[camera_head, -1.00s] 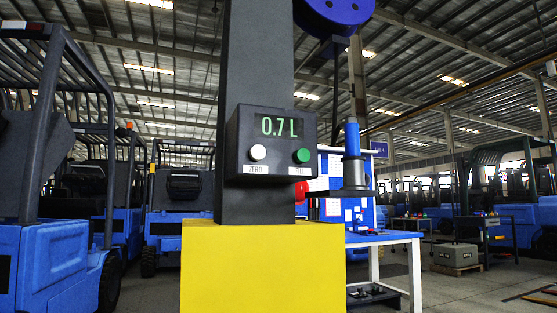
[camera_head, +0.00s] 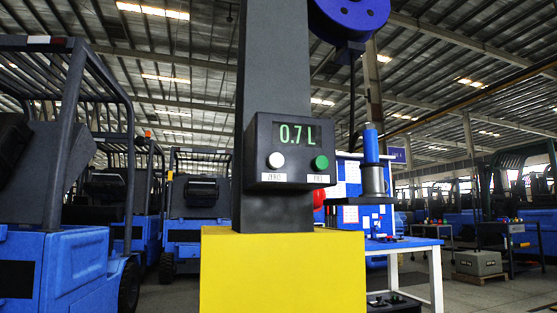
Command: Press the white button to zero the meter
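The white button (camera_head: 276,160) sits on the left of a dark meter box (camera_head: 290,150), above a label that reads ZERO. A green button (camera_head: 321,162) sits on the right above a label that seems to read FILL. The display (camera_head: 297,134) reads 0.7 L in green. The box is mounted on a dark grey column (camera_head: 276,60) that stands on a yellow base (camera_head: 282,275). Neither of my grippers shows in the head view.
A blue pulley wheel (camera_head: 350,15) hangs at the upper right of the column. A blue table (camera_head: 400,245) with a blue-topped cylinder (camera_head: 371,150) stands behind at right. Blue forklifts (camera_head: 55,265) stand at left.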

